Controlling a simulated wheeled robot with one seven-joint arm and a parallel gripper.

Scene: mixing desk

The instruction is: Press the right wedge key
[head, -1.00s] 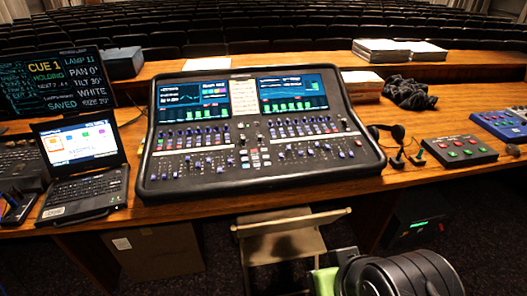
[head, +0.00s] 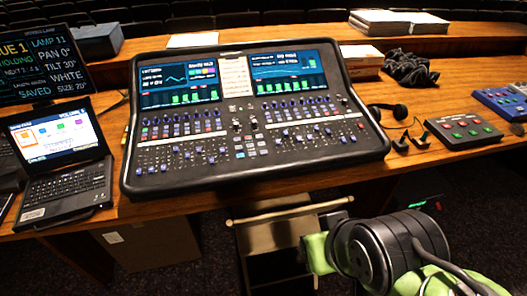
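The mixing desk (head: 256,122) is a wide black console with two lit screens, rows of faders and small coloured keys, in the middle of the wooden table. Labels are too small to read, so I cannot tell which key is the right wedge key. Part of my arm, black and green, shows at the lower right, in front of the table and apart from the desk and the box. My gripper's fingers are not in view.
A headset (head: 388,113) and small black items lie between desk and box. A blue device (head: 503,102) is at the far right. A laptop (head: 62,155) and a cue monitor (head: 40,67) stand left. A stool (head: 285,230) stands below the table edge.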

